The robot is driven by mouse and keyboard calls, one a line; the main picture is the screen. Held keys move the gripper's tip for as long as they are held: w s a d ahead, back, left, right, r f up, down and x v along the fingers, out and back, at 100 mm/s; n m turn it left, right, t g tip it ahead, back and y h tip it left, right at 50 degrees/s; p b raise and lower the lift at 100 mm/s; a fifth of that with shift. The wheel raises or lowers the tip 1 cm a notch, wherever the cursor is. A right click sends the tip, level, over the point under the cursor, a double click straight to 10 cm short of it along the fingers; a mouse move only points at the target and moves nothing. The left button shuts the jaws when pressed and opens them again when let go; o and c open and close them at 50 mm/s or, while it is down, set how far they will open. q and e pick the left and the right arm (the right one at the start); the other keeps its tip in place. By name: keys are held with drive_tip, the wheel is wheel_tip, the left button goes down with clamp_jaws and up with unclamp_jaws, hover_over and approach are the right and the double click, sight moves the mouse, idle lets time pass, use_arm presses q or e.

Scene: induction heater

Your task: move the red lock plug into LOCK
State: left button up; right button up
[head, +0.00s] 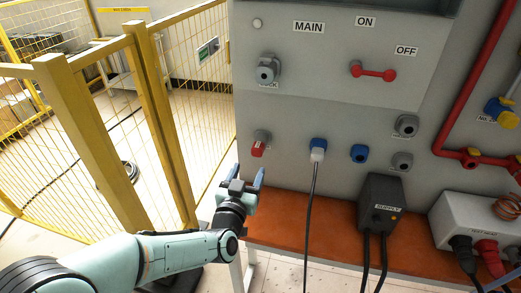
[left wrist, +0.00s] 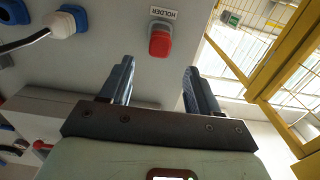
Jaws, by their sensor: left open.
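The red lock plug (head: 257,150) sits in a grey holder socket (head: 262,135) low on the left of the grey panel. In the left wrist view the red plug (left wrist: 160,44) is under a HOLDER label. The LOCK socket (head: 267,70) is a grey round fitting higher on the panel; it partly covers its label, and no plug shows in it. My left gripper (head: 248,176) is open and empty, just below the red plug with its fingers pointing toward the panel. In the left wrist view the plug appears beyond the fingertips, between them and apart. My right gripper is not in view.
A blue-and-white plug (head: 318,148) with a hanging cable is right of the red plug. A black supply box (head: 380,203) stands on the orange ledge (head: 285,232). A red handle (head: 373,72) sits near ON and OFF. Yellow fencing (head: 150,110) borders the left.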

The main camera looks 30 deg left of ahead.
sight(256, 154)
use_arm(q)
drive_tip(key=p+x, duration=0.2)
drive_tip(key=x, duration=0.5)
drive_tip(key=shift+d, duration=0.1)
drive_tip(key=shift+x, duration=1.05)
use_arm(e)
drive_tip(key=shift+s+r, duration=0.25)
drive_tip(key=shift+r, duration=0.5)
use_arm(q)
drive_tip(key=shift+b, duration=0.75)
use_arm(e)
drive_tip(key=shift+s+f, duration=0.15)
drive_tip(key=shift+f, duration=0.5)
